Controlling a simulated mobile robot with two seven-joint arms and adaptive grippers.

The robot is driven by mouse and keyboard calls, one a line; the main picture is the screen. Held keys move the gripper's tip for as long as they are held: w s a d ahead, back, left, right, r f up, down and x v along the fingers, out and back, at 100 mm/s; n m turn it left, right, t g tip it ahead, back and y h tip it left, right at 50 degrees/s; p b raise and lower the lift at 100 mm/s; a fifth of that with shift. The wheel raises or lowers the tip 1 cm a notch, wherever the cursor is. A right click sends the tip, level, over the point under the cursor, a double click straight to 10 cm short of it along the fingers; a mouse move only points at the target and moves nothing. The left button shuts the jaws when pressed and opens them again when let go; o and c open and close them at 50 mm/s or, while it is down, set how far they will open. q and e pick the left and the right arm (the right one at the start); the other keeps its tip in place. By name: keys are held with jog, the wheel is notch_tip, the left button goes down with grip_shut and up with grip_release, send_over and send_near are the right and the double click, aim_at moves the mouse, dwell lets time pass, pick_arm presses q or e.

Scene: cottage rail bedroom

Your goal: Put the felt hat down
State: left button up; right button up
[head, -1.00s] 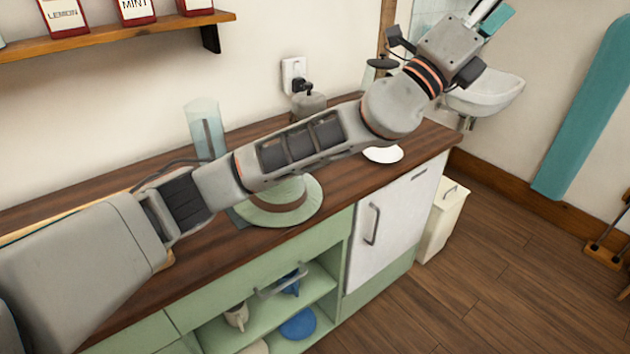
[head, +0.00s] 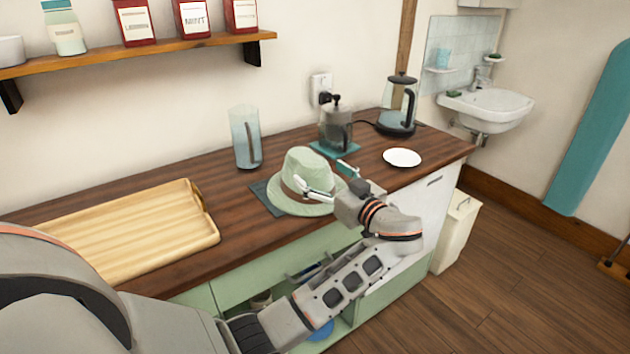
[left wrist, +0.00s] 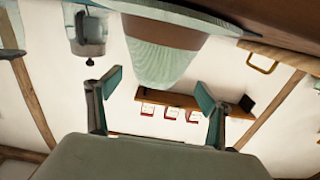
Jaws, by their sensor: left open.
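The pale green felt hat (head: 308,168) with a brown band sits upright, brim down, on the wooden counter (head: 235,215), partly over a dark mat (head: 262,195). My left gripper (head: 324,179) is open at the hat's front right side, its fingers spread near the crown. In the left wrist view, turned upside down, the hat (left wrist: 163,62) hangs from the top, beyond and between the open fingers of my left gripper (left wrist: 157,80). I cannot tell whether a finger touches it. My right gripper is in neither view.
A wooden tray (head: 125,235) lies left of the hat. A glass jug (head: 244,140), a grinder-like appliance (head: 336,128), a kettle (head: 398,105) and a white plate (head: 402,157) stand behind and right. A shelf (head: 140,52) with tins runs above.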

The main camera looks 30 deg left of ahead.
aim_at(307, 157)
pick_arm(q)
jog(key=x, duration=0.4)
jog(key=shift+w+d+r, duration=0.1)
jog(key=shift+r, duration=0.05)
jog(key=x, duration=0.3)
jog(key=shift+w+p, duration=0.25)
jog(key=shift+p, duration=0.15)
jog(key=shift+w+a, duration=0.1)
jog(key=shift+a, duration=0.2)
jog(key=c, duration=1.8)
jog(key=shift+o, duration=0.2)
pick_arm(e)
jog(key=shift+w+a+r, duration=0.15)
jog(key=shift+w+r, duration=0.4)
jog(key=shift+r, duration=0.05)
